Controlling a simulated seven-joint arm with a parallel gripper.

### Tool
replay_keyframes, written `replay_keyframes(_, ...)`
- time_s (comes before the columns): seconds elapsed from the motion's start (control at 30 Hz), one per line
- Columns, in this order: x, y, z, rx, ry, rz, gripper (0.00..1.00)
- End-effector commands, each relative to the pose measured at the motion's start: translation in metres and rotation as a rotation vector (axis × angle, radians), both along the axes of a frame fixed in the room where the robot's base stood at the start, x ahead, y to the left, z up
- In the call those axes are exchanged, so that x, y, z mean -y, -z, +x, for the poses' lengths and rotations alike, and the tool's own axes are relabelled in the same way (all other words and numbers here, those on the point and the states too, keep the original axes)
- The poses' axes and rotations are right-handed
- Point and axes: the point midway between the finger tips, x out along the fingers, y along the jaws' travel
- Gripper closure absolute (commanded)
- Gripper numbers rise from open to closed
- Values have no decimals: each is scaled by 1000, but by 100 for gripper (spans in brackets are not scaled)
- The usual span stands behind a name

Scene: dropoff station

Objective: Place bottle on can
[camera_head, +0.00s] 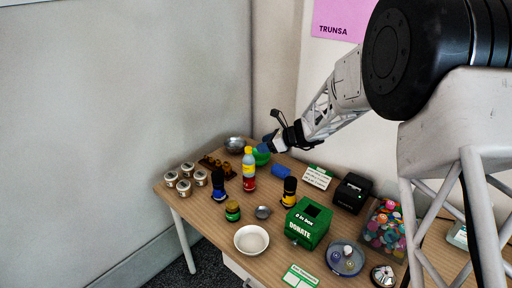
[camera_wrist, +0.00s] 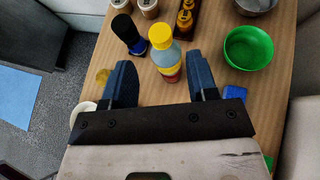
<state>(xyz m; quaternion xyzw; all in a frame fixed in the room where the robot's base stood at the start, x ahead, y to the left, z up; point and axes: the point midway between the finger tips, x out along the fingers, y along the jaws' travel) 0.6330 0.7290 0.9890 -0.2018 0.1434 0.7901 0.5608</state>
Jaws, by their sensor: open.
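A bottle with a yellow cap and clear bluish body (camera_head: 249,158) stands upright near the back of the table. Directly below it is a red can (camera_head: 249,184); the bottle appears to rest on its top. In the wrist view the bottle (camera_wrist: 162,46) is just beyond and between my fingertips, with the red can (camera_wrist: 173,78) partly hidden under it. My gripper (camera_head: 265,143) is open, with blue fingers, to the right of the bottle's upper part. In the wrist view the fingers of my gripper (camera_wrist: 160,72) are spread with nothing clamped.
A blue-black grinder (camera_head: 218,187) stands left of the can and a yellow-black one (camera_head: 289,191) right. A green bowl (camera_head: 262,157) is behind. A white bowl (camera_head: 252,240), a jar (camera_head: 232,211) and a green donation box (camera_head: 308,223) are in front.

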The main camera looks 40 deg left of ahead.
Motion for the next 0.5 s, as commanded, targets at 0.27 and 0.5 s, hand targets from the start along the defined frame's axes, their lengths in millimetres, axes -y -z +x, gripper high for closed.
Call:
replay_keyframes(0.27,17,-11,6,0,-1,0,47)
replay_keyframes(0.5,19,-12,7,0,-1,0,47)
